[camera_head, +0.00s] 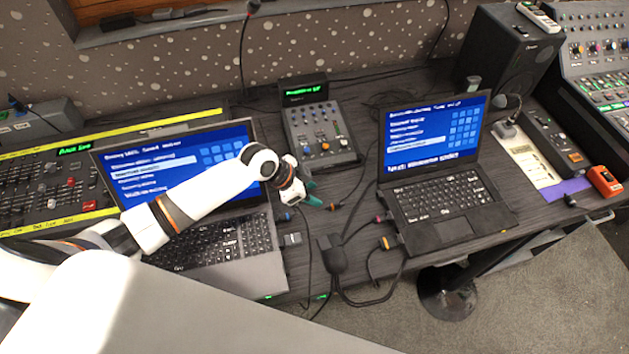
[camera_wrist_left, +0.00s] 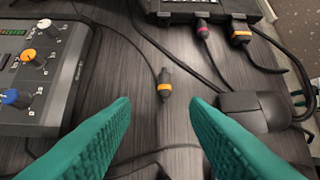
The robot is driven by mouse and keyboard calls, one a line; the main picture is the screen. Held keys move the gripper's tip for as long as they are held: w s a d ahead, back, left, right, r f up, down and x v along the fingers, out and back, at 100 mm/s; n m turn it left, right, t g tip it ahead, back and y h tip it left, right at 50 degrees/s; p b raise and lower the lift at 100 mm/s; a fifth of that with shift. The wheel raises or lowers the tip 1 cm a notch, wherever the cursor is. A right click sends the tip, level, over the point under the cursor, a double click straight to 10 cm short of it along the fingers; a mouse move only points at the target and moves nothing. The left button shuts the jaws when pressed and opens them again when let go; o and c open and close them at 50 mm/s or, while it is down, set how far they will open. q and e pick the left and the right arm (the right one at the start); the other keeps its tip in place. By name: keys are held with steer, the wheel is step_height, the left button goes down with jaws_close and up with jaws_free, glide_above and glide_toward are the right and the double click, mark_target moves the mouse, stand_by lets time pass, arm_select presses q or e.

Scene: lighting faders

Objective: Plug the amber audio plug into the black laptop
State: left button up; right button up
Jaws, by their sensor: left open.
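The black laptop (camera_head: 432,206) stands open with a lit blue screen, right of centre. In the left wrist view its side edge (camera_wrist_left: 185,6) is at the top. My right gripper is not in view.
A magenta-banded plug (camera_wrist_left: 203,29) and an orange-yellow plug (camera_wrist_left: 241,36) sit at the laptop's edge. A black cable box (camera_wrist_left: 262,110) lies to the right. A small mixer (camera_head: 318,132) stands behind, a grey laptop (camera_head: 225,262) to the left. Several cables cross the desk.

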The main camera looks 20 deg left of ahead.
mark_target(331, 205)
arm_select(q)
steer(key=d+f+b, duration=0.1)
steer(key=f+b, duration=0.2)
steer(key=shift+d, duration=0.35)
steer(key=b+x, duration=0.2)
steer(key=shift+w+d+f, duration=0.1)
steer(key=shift+w+f, duration=0.05)
steer(key=shift+w, duration=0.1)
steer(key=shift+b+x, duration=0.65)
steer(key=shift+x, duration=0.35)
steer(key=shift+d+f, duration=0.1)
steer(key=shift+d, duration=0.1)
steer(key=shift+w, duration=0.1)
jaws_close()
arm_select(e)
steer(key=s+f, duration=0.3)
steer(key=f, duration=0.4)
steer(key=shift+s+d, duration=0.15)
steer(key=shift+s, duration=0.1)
